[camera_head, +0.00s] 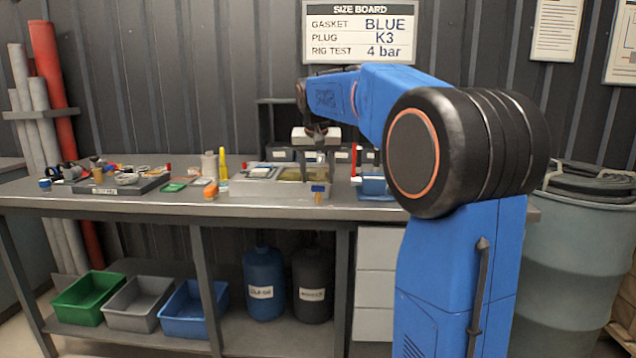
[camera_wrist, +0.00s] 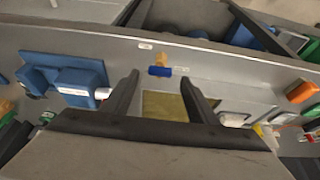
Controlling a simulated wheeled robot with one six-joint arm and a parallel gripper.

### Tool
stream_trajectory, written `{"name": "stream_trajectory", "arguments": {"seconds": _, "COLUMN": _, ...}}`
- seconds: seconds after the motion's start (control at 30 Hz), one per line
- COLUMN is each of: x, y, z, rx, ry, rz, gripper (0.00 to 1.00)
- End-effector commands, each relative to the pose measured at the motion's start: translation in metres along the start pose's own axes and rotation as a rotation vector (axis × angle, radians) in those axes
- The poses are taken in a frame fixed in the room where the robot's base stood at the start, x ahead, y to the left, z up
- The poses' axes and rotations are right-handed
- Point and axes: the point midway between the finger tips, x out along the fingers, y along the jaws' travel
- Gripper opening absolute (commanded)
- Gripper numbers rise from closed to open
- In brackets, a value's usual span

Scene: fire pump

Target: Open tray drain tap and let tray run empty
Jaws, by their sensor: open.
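The grey tray (camera_head: 258,188) sits on the workbench and holds a yellowish liquid, which also shows between my fingers in the wrist view (camera_wrist: 165,106). The drain tap (camera_head: 318,189), with a blue handle and a brass-coloured part, is at the tray's front right. In the wrist view the blue handle (camera_wrist: 159,71) lies roughly parallel to the bench edge. My gripper (camera_wrist: 160,83) is open and empty, pointing down above the tray. In the wrist view the tap shows just beyond the fingertips, apart from them. I see no flow from the tap.
A blue fixture (camera_wrist: 75,80) stands beside the tray, on the right in the head view (camera_head: 375,187). Bins (camera_head: 132,304) and a blue canister (camera_head: 263,280) sit on the shelf below.

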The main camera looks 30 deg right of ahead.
Motion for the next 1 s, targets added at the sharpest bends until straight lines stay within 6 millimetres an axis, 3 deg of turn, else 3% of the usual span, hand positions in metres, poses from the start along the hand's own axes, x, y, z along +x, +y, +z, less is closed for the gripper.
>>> {"name": "stream_trajectory", "arguments": {"seconds": 0.23, "x": 0.024, "y": 0.0, "z": 0.0, "rx": 0.0, "ry": 0.0, "rz": 0.0, "gripper": 0.53}}
{"name": "stream_trajectory", "arguments": {"seconds": 0.6, "x": 0.028, "y": 0.0, "z": 0.0, "rx": 0.0, "ry": 0.0, "rz": 0.0, "gripper": 0.53}}
{"name": "stream_trajectory", "arguments": {"seconds": 0.77, "x": 0.028, "y": 0.0, "z": 0.0, "rx": 0.0, "ry": 0.0, "rz": 0.0, "gripper": 0.15}}
{"name": "stream_trajectory", "arguments": {"seconds": 1.0, "x": 0.028, "y": 0.0, "z": 0.0, "rx": -0.007, "ry": 0.0, "rz": -0.003, "gripper": 0.12}}
